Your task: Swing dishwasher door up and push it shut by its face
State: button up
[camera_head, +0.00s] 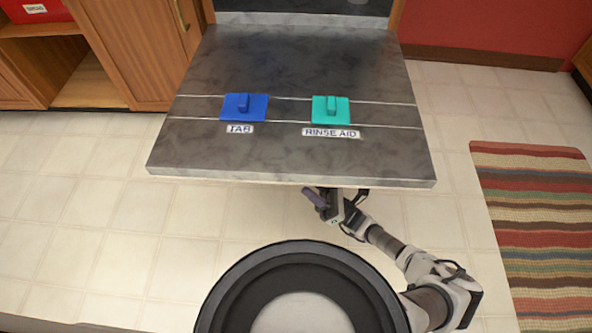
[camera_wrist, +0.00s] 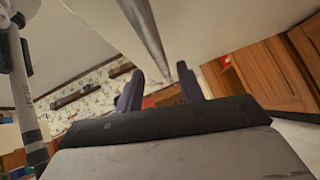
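The dishwasher door (camera_head: 290,65) is folded down, about level, in the head view. Its grey inner face is up, with a blue TAB lid (camera_head: 243,106) and a teal RINSE AID lid (camera_head: 331,110). My gripper (camera_head: 316,197) is just in front of the door's near edge, right of its middle, and seems lower than the edge. The wrist view shows two dark fingers (camera_wrist: 160,85) spread apart with nothing held between them. A grey bar-like strip (camera_wrist: 148,40) runs down toward the fingers; I cannot tell whether they touch it. The door's outer face is hidden in the head view.
Wooden cabinets (camera_head: 145,45) stand left of the door, with a red box (camera_head: 35,10) on a shelf. A striped rug (camera_head: 535,220) lies on the right. The tiled floor (camera_head: 90,190) around the door is clear. The dark dishwasher opening (camera_head: 300,6) is at the top.

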jog(key=x, duration=0.5)
jog(key=shift+w+a+r, duration=0.1)
jog(key=shift+a+r, duration=0.15)
jog(key=shift+r, duration=0.05)
grip_shut()
